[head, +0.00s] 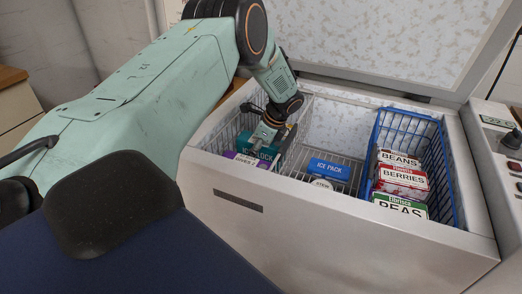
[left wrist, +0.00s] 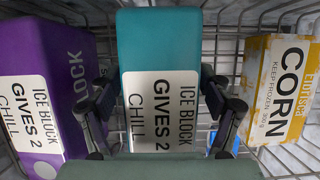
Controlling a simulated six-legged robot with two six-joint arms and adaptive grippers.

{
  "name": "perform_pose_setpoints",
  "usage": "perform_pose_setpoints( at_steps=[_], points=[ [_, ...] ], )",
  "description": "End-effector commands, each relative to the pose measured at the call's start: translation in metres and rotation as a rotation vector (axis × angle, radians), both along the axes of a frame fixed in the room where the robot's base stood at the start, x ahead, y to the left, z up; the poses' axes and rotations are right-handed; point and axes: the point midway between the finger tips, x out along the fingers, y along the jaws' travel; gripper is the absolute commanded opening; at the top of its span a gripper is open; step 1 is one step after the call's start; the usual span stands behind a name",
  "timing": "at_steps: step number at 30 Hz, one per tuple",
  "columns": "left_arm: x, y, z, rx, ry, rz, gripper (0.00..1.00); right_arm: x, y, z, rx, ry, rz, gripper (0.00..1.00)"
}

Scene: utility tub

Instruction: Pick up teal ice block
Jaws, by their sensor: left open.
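The teal ice block (left wrist: 158,42) stands in a wire basket, its white label facing the camera in the left wrist view. In the head view it shows partly (head: 257,150) below my left gripper (head: 268,136). In the left wrist view my left gripper (left wrist: 160,98) is open, with one finger on each side of the teal block. Whether the fingers touch it I cannot tell. My right gripper is not in view.
A purple ice block (left wrist: 42,85) stands close on the left and a yellow corn box (left wrist: 280,90) on the right. The open white freezer (head: 330,235) also holds a blue ice pack (head: 330,170) and a blue basket (head: 447,165) with bean, berry and pea boxes.

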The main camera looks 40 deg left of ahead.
Motion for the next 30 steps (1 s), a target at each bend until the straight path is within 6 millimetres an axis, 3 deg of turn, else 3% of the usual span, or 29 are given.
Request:
perform_pose_setpoints(
  at_steps=[2, 30],
  points=[
    [-0.0001, 0.0001, -0.0003, 0.0, 0.0, 0.0, 0.77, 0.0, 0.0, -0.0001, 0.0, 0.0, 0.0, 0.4],
    [-0.0006, 0.0001, -0.0007, 0.001, 0.002, -0.001, 0.0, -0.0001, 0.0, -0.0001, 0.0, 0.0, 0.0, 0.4]
  ],
)
